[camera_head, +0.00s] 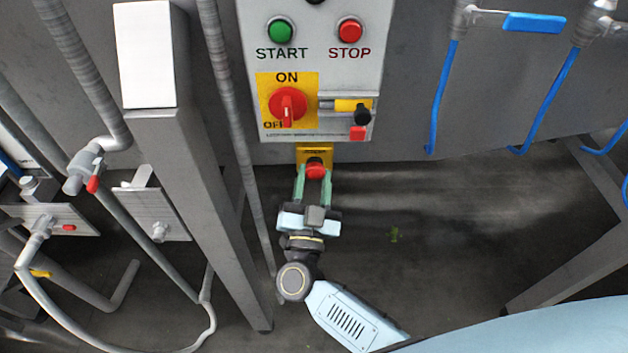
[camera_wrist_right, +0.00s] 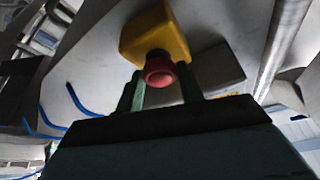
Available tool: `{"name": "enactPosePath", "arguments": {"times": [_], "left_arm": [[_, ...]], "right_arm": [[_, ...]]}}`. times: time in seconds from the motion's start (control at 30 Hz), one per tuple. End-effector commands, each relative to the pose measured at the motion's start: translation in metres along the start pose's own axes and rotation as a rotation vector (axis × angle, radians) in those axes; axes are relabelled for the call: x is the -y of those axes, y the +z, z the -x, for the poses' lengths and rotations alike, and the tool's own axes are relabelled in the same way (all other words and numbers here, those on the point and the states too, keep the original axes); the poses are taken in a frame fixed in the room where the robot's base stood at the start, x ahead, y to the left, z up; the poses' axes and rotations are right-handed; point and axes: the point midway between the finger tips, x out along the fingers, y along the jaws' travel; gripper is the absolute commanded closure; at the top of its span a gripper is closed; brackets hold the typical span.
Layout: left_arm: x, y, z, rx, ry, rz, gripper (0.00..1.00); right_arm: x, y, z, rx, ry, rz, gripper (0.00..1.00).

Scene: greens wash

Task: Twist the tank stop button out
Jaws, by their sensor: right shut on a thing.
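The tank stop button is a red mushroom head (camera_head: 316,171) on a yellow box (camera_head: 314,153), below the grey control panel. In the right wrist view the red head (camera_wrist_right: 159,72) sits under the yellow box (camera_wrist_right: 155,35). My right gripper (camera_head: 313,176) reaches up to it with its green fingers on both sides of the red head. In the wrist view the fingers (camera_wrist_right: 163,90) also flank the head, and the gripper is shut on it. The head's exact turn cannot be seen. My left gripper is not in view.
The control panel (camera_head: 358,70) above carries a green START button (camera_head: 280,31), a red STOP button (camera_head: 350,31) and a red ON/OFF rotary switch (camera_head: 287,104). A steel post (camera_head: 190,200) and a pipe (camera_head: 232,120) stand close on the left. Blue hoses (camera_head: 438,100) hang at right.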

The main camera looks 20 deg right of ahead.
Motion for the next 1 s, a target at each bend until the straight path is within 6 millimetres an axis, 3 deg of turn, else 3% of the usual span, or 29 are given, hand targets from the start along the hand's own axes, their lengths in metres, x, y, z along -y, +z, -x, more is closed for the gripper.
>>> {"name": "enactPosePath", "arguments": {"times": [0.5, 1.0], "left_arm": [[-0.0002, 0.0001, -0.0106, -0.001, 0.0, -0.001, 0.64], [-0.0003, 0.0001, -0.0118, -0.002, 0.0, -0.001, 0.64]], "right_arm": [[0.0028, 0.0004, 0.0007, 0.002, 0.154, -0.366, 0.85], [0.0038, -0.0005, -0.0003, 0.002, 0.217, -0.521, 0.85]]}}
